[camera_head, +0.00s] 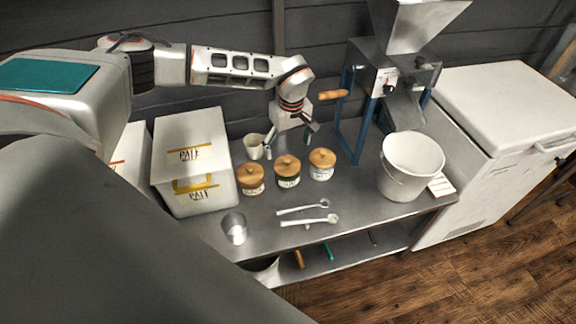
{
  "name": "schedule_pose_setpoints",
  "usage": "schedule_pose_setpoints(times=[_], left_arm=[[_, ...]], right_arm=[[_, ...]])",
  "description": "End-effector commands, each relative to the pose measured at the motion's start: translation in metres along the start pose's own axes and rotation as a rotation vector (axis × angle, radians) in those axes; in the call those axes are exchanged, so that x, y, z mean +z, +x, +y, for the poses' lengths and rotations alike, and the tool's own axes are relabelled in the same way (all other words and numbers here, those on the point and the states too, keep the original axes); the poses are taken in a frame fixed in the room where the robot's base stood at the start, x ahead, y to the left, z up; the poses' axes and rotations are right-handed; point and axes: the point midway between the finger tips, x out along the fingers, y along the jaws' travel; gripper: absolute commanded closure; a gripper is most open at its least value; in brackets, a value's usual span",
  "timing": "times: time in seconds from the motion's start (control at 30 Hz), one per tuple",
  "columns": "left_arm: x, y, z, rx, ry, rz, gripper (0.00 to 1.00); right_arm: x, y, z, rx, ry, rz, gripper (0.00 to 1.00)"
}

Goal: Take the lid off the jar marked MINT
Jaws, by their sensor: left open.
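Three jars with round wooden lids and knobs stand in a row on the steel table: a left jar (251,188), a middle jar (288,181) and a right jar (321,173). All three lids are on: the left lid (249,173), the middle lid (287,164) and the right lid (322,156). Each jar has a label, but the writing is too small to read, so I cannot tell which is MINT. My left gripper (290,142) is open and empty, just above and behind the middle jar, apart from the lids. My right gripper is not in view.
A pale jug (254,147) stands behind the left jar. White boxes (195,150) stand left; a white bucket (410,165) and a grain mill (385,80) stand right.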

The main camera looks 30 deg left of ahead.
Motion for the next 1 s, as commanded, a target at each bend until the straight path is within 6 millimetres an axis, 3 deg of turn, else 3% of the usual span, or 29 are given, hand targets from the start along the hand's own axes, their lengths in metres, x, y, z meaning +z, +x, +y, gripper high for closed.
schedule_pose_setpoints(times=[0.37, 0.7, 0.93, 0.97, 1.0], left_arm=[[-0.004, 0.031, -0.001, -0.006, 0.004, 0.013, 0.19], [0.001, 0.076, 0.0, -0.007, 0.003, 0.011, 0.19], [0.0, 0.076, 0.001, -0.002, 0.003, 0.013, 0.19], [0.0, 0.076, 0.001, -0.003, 0.003, 0.013, 0.22], [0.0, 0.076, 0.001, -0.003, 0.003, 0.013, 0.32]], right_arm=[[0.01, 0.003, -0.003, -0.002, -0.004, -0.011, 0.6], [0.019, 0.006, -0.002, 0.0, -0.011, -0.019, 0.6], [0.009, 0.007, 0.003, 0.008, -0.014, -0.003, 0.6], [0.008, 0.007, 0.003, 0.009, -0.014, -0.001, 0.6], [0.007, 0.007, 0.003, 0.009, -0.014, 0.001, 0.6]])
